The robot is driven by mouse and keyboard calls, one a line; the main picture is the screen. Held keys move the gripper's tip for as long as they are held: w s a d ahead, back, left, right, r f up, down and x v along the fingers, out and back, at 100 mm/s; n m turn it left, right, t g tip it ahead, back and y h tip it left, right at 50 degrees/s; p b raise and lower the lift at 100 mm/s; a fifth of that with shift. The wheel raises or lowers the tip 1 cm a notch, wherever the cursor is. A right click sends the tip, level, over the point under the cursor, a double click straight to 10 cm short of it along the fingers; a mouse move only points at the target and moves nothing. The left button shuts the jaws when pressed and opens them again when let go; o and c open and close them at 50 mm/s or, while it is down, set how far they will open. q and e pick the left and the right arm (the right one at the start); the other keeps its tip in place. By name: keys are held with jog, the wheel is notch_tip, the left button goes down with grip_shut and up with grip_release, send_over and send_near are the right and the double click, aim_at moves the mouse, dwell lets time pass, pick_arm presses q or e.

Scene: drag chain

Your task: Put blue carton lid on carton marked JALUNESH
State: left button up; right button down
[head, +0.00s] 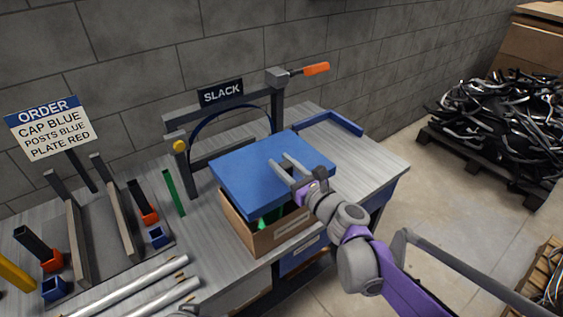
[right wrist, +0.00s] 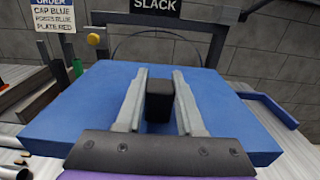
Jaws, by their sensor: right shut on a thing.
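The blue carton lid (head: 245,178) is a flat blue panel over the brown carton (head: 262,240) on the bench. Green contents show in a gap below the lid's front edge, so the lid is not flush there. The label on the carton's front is too small to read. My right gripper (head: 281,170) reaches over the lid from the right. In the right wrist view its two fingers stand on either side of a black knob (right wrist: 159,100) on the blue lid (right wrist: 235,115), and it is shut on that knob. My left gripper does not show.
A grey frame with a SLACK sign (head: 220,92) stands behind the lid. A blue corner-shaped rail (head: 335,122) lies back right. An ORDER sign (head: 50,128), grey bars and small blue and orange parts occupy the left. The bench's right part (head: 365,160) is clear.

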jog(key=shift+f+b, duration=2)
jog(key=shift+f, duration=0.95)
jog(key=shift+f+b, duration=1.35)
jog(key=shift+f, duration=0.7)
jog(key=shift+c, duration=2.2)
grip_release()
jog(key=v, duration=1)
jog(key=shift+s+d, duration=0.2)
jog(key=shift+s, duration=0.1)
